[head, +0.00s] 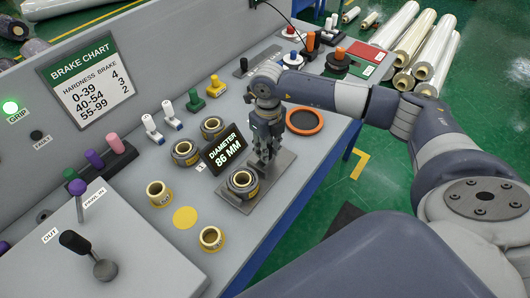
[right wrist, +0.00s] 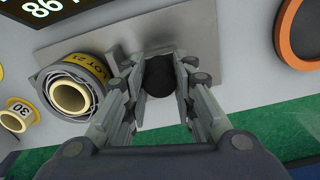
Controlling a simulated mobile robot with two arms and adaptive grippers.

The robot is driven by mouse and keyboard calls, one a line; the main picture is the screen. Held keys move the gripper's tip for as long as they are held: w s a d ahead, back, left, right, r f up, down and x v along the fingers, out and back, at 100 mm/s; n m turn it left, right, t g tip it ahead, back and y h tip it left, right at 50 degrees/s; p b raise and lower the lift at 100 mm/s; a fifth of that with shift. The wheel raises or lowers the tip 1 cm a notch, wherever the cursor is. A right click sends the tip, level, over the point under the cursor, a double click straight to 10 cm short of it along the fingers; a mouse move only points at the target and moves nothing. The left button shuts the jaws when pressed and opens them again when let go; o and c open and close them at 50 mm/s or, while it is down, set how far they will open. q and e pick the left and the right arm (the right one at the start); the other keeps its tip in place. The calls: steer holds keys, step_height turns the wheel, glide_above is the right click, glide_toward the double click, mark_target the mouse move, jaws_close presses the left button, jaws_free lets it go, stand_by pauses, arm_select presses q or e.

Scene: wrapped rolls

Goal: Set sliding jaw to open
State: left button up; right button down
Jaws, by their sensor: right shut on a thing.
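The diameter gauge has a grey base plate (head: 284,166) and a black display (head: 224,154) reading 86 MM. A wrapped roll (head: 242,183) with a yellow core stands on the plate; it also shows in the right wrist view (right wrist: 70,93), left of my fingers. My right gripper (head: 263,158) is over the plate, just beyond the roll. In the right wrist view, its fingers (right wrist: 160,78) are shut on a black knob (right wrist: 161,72), which I take as the sliding jaw's handle. The jaw itself is mostly hidden by my fingers. My left gripper is not in view.
Several other rolls stand on the table around a yellow disc (head: 185,218). An orange-rimmed dish (head: 304,121) lies right of my gripper. A brake chart (head: 88,78), levers and coloured knobs fill the left and back. The table's front edge is close.

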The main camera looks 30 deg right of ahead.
mark_target(269, 147)
steer(key=shift+w+d+r, duration=0.1)
steer(key=shift+d, duration=0.1)
steer(key=c, duration=1.4)
jaws_free()
steer(key=shift+o, duration=0.5)
steer(key=shift+d, duration=0.1)
steer(key=shift+r, duration=0.1)
step_height(269, 147, up, 12)
steer(key=shift+f, duration=0.25)
